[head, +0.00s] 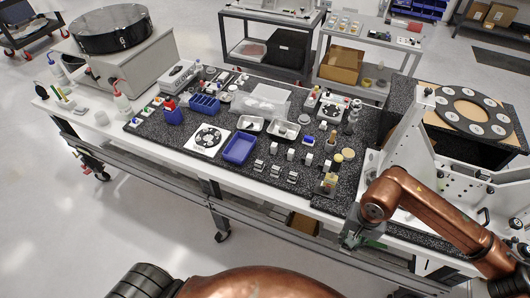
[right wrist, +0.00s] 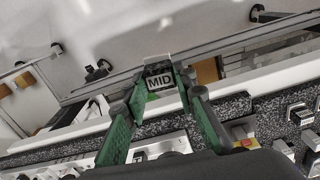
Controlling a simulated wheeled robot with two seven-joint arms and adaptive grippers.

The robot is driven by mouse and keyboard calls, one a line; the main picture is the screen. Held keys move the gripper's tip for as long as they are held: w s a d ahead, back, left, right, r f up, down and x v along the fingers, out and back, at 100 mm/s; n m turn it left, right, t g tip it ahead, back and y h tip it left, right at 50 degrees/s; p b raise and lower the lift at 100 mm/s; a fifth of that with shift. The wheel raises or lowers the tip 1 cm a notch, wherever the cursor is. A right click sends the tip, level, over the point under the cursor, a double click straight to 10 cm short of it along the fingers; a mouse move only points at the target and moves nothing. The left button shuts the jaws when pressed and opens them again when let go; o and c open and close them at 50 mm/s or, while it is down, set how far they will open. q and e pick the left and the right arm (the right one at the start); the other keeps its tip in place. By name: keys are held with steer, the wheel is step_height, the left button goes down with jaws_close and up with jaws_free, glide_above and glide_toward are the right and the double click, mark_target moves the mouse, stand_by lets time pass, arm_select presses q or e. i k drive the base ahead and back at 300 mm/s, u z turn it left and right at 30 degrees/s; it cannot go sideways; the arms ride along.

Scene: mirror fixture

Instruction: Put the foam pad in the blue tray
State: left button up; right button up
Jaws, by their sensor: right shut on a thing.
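The blue tray (head: 239,148) is a shallow open box on the black speckled bench top and looks empty. My right gripper (head: 350,241) is at the bench's front edge, to the right of the tray and well apart from it. In the right wrist view its green fingers (right wrist: 159,84) are shut on a small grey-and-white block labelled MID (right wrist: 158,76). In the head view the held block is too small to make out. I cannot pick out the foam pad with certainty in either view. My left gripper is out of view.
Several small labelled blocks (head: 290,154) stand right of the tray. A divided blue bin (head: 204,105) and a white plate with a dark disc (head: 208,139) are to its left. Metal trays (head: 285,130) lie behind. A white fixture (head: 411,130) rises at the right.

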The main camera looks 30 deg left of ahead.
mark_target(237, 157)
steer(key=u, duration=3.45)
steer(key=k, duration=1.2)
steer(key=z, duration=1.05)
steer(key=i, duration=1.7)
